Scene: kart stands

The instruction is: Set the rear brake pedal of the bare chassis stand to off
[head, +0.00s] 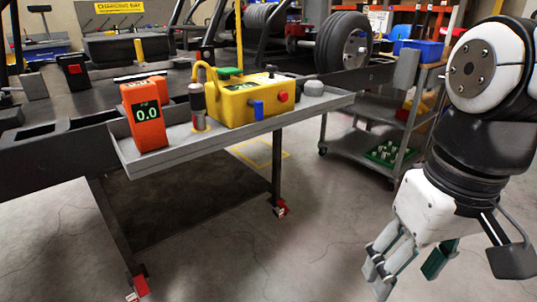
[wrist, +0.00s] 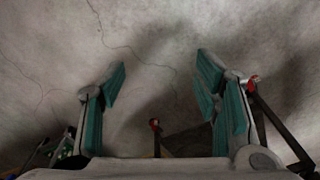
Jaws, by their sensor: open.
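The stand with the grey tray (head: 215,140) has dark legs with small red parts at their feet, which look like brake pedals. One red pedal (head: 281,208) is at the middle leg's foot, and another red pedal (head: 138,287) is at the front left foot. I cannot tell which is the rear one or whether either is on or off. My gripper (head: 405,272) hangs at the lower right, open and empty, to the right of both pedals and apart from them. The wrist view shows its spread fingers (wrist: 161,82) and two red parts, one right (wrist: 252,82) and one low centre (wrist: 155,124).
The tray holds an orange meter (head: 145,115) reading 0.0 and a yellow box (head: 240,103). A grey shelf cart (head: 372,147) stands behind, with a green tray (head: 388,153) on its lower shelf. The floor between the middle leg and my gripper is clear.

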